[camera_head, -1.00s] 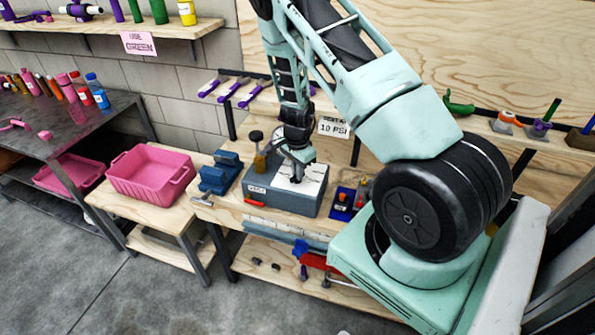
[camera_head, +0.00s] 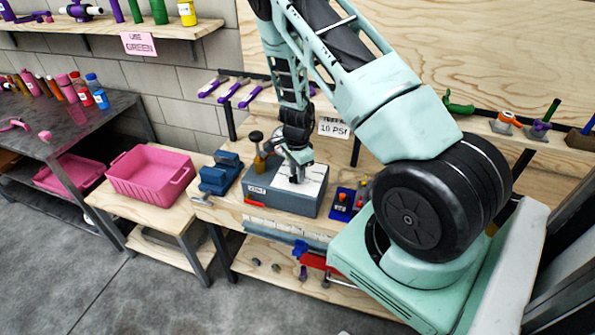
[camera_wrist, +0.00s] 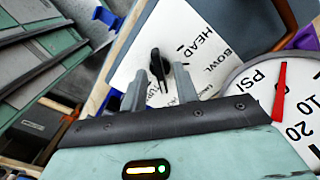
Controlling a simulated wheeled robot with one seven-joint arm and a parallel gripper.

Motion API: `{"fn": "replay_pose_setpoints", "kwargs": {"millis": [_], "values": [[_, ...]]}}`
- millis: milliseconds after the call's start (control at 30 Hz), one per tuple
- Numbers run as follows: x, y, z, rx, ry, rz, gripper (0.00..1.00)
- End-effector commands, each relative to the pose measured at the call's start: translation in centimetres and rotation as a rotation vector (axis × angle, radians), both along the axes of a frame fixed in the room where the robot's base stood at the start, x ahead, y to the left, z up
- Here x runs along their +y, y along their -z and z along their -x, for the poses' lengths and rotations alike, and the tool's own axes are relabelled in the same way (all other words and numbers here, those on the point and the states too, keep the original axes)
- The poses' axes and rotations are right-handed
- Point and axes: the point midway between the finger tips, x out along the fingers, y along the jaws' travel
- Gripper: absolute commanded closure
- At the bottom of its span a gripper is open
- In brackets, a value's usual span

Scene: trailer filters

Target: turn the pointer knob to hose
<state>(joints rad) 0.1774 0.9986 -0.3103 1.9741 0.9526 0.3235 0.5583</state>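The black pointer knob (camera_wrist: 157,68) stands on a white label plate (camera_wrist: 205,38) in the wrist view. HEAD and BOWL are readable on the plate; lettering below the knob is partly hidden by my gripper. I cannot tell for sure which label the knob points at. My gripper (camera_wrist: 160,78) is open, one finger on each side of the knob, with visible gaps. The depth between fingertips and knob is unclear. In the head view my gripper (camera_head: 297,173) is over the grey box (camera_head: 283,197) with the white top, and the knob is hidden.
A PSI gauge (camera_wrist: 290,95) with a red needle is close to the right of my gripper. A blue vise (camera_head: 220,175) stands left of the box, and a small blue tray (camera_head: 342,205) stands right. A pink bin (camera_head: 150,175) is farther left.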

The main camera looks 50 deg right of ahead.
Motion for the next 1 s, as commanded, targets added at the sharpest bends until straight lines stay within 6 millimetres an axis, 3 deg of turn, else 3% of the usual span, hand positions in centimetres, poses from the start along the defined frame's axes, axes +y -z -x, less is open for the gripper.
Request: {"fn": "replay_pose_setpoints", "kwargs": {"millis": [433, 1000], "values": [[-0.12, 0.01, 0.03, 0.0, -0.062, 0.002, 0.69], [-0.12, -0.11, 0.01, 0.0, -0.696, 0.003, 0.69]]}}
